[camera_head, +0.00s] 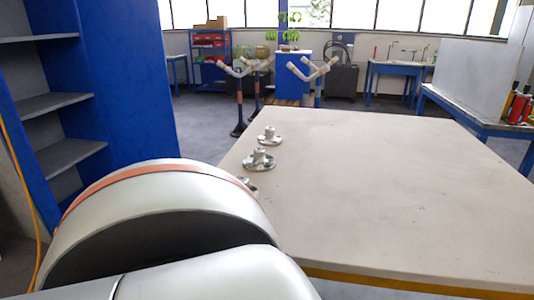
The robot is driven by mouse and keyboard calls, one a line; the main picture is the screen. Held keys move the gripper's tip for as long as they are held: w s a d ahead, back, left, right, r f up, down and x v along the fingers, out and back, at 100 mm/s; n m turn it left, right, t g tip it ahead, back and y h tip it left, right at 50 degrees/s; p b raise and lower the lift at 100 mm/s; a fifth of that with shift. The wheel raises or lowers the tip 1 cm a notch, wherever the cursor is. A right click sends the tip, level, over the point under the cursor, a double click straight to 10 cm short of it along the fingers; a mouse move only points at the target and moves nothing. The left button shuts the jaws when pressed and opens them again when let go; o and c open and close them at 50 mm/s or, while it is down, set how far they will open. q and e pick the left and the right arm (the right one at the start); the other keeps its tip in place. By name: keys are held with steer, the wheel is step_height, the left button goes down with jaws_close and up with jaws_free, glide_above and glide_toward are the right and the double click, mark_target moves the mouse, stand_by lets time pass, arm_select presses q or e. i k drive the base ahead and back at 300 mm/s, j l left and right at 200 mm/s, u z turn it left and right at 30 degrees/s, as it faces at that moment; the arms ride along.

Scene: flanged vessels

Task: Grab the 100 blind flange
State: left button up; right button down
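A small pale flange (269,136) sits near the far left edge of the table. A larger pale flange (260,161) with a raised middle part sits closer along the same edge. A third flange (247,184) is nearer still, mostly hidden behind my large grey arm link. Any marking is too small to read, so I cannot tell which one is the 100 blind flange. Neither of my grippers shows in the head view. My own arm links fill the lower left and hide the table's near left corner.
The beige table (400,190) is bare across its middle and right. A blue shelf unit (115,90) stands at the left. A blue workbench (480,115) with a pale panel and red bottles (517,107) stands at the right. Pipe stands (312,80) are beyond the table.

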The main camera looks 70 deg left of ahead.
mark_target(259, 162)
steer(key=k, duration=0.8)
steer(key=k+j, duration=0.75)
steer(key=j, duration=0.6)
steer(key=k+j+z, duration=0.1)
steer(key=j, duration=1.2)
steer(key=i+j, duration=0.15)
steer(key=j, duration=0.2)
steer(key=i+j, duration=0.2)
steer(key=j, duration=0.2)
steer(key=i+j, duration=0.15)
steer(key=j, duration=0.2)
